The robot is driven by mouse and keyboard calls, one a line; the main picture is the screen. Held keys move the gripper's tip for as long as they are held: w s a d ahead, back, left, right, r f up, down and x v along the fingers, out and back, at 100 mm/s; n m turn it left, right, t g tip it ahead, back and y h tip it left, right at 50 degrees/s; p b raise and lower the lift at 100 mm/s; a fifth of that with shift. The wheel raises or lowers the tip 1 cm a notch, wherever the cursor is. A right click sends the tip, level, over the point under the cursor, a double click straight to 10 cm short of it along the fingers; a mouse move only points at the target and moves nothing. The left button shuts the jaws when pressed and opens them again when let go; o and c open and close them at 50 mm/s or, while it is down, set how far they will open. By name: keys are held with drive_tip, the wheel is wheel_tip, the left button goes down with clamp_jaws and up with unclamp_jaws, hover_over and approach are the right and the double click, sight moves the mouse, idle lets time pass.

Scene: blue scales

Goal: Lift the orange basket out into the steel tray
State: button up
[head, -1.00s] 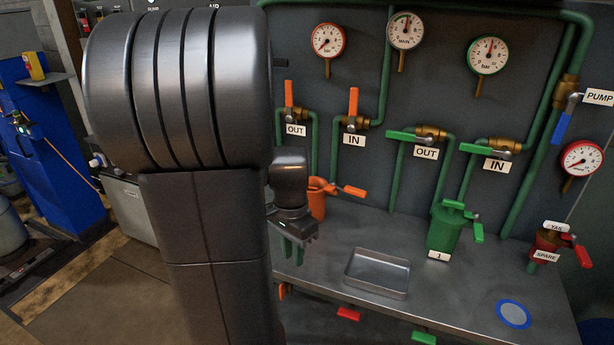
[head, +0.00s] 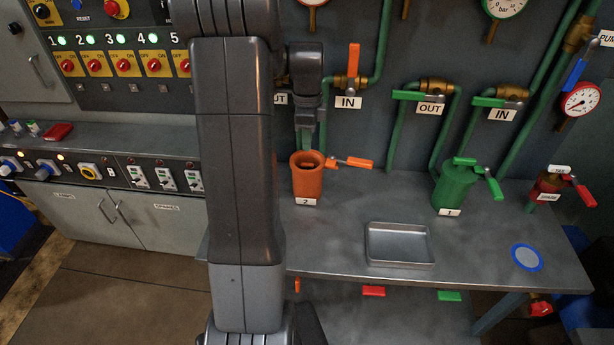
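The orange strainer pot (head: 306,184) stands open at the back of the bench, marked 2. Inside its mouth a bit of orange shows, but I cannot clearly make out the orange basket there. My gripper (head: 309,146) points down just above the pot's mouth, with its fingertips close to the rim. The fingers overlap in this view, so their gap is hidden. The steel tray (head: 400,263) is empty and lies on the bench to the right and nearer.
An orange lever (head: 350,162) sticks out right of the pot. A green pot (head: 453,187) marked 1, a red spare pot (head: 549,190) and a blue-rimmed disc (head: 527,257) are further right. Pipes and valves (head: 352,84) rise close behind. The bench between pot and tray is clear.

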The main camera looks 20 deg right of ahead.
sight(307, 164)
wheel_tip(307, 164, down, 8)
drive_tip(key=shift+w+f+p, duration=0.1)
drive_tip(key=shift+w+p, duration=0.05)
drive_tip(key=shift+p, duration=0.55)
clamp_jaws()
